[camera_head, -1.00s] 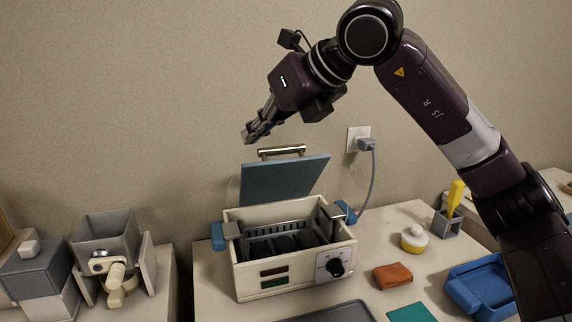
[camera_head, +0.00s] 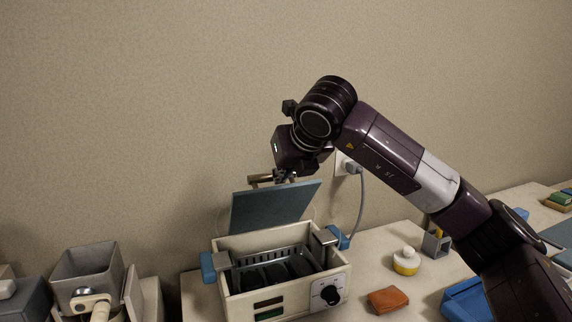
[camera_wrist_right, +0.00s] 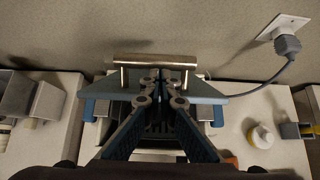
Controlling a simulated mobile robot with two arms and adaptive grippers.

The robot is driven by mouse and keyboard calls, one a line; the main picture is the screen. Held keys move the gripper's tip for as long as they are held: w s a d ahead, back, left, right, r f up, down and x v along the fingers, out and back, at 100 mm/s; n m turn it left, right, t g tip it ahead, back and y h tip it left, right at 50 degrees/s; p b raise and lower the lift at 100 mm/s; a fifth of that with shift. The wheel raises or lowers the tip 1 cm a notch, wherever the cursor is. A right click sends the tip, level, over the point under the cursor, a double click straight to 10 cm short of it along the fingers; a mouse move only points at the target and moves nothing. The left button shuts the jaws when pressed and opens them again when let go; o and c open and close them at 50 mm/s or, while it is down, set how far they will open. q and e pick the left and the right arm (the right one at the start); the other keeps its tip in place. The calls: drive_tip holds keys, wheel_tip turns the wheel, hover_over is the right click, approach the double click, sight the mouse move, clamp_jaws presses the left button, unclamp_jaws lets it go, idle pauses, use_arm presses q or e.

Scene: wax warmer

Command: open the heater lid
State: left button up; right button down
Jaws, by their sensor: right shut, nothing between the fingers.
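The heater (camera_head: 285,294) is a cream box with a dial on its front, on the table. Its blue-grey lid (camera_head: 270,208) stands raised and tilted back, and the dark inside with a rack shows. The metal bar handle (camera_head: 260,179) is at the lid's top edge; it also shows in the right wrist view (camera_wrist_right: 154,61). My right gripper (camera_head: 284,176) is at the handle's right end in the head view. In the wrist view its fingers (camera_wrist_right: 160,80) come together just below the bar, empty; whether they touch it I cannot tell. My left gripper is not in view.
A grey plug and cable (camera_head: 360,200) run from the wall socket behind the heater. A white-and-yellow jar (camera_head: 406,262), a brown-orange block (camera_head: 388,300) and a blue tray (camera_head: 466,302) lie to the right. Grey containers (camera_head: 86,274) stand at the left.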

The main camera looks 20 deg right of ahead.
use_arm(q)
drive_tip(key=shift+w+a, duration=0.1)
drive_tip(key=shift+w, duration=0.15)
use_arm(e)
drive_tip(key=shift+w+f, duration=0.15)
drive_tip(key=shift+f, duration=0.1)
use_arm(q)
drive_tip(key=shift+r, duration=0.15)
use_arm(e)
drive_tip(key=shift+r, duration=0.1)
